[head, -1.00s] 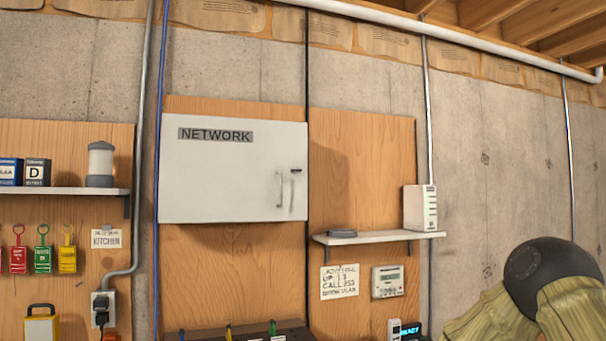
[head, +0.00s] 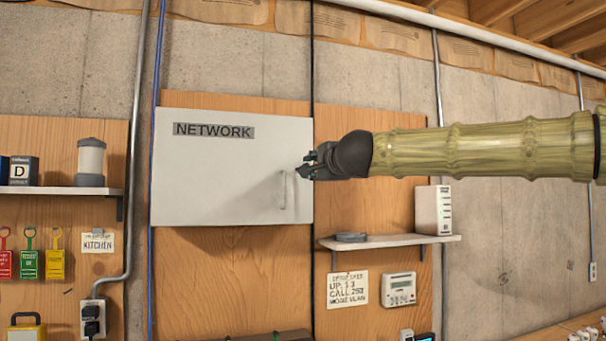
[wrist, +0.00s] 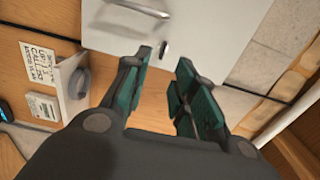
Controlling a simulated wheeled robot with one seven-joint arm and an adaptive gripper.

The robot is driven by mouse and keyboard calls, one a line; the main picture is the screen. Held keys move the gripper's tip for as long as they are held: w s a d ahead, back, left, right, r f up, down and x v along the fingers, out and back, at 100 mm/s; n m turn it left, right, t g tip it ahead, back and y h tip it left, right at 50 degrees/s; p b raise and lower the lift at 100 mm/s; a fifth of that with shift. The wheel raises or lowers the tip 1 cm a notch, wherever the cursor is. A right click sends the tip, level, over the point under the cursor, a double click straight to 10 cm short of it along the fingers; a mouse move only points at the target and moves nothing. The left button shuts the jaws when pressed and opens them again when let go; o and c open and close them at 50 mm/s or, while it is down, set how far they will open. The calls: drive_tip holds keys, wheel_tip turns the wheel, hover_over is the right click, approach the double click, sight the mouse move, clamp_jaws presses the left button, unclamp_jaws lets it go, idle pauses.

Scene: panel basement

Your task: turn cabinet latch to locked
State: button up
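The white cabinet (head: 215,190), labelled NETWORK, hangs shut on the wooden panel. Its vertical handle (head: 284,190) is near the door's right side and also shows at the top of the wrist view (wrist: 138,8). The small dark latch (wrist: 163,48) shows just beyond the fingertips in the wrist view; in the head view my gripper hides it. My gripper (head: 306,165) is at the door's right edge. In the wrist view its green-padded fingers (wrist: 164,60) are apart and empty, with the latch in line with the gap. I cannot tell whether they touch it.
A shelf (head: 390,241) with a white box (head: 433,210) and a grey disc (head: 351,237) is below and right of the cabinet. A grey conduit (head: 135,150) and a blue cable run down its left.

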drive_tip(key=p+x, duration=0.3)
drive_tip(key=x, duration=0.7)
drive_tip(key=shift+w+r+p, duration=0.25)
drive_tip(key=shift+w+p, duration=0.05)
drive_tip(key=shift+p, duration=0.05)
drive_tip(key=shift+c, duration=0.2)
clamp_jaws()
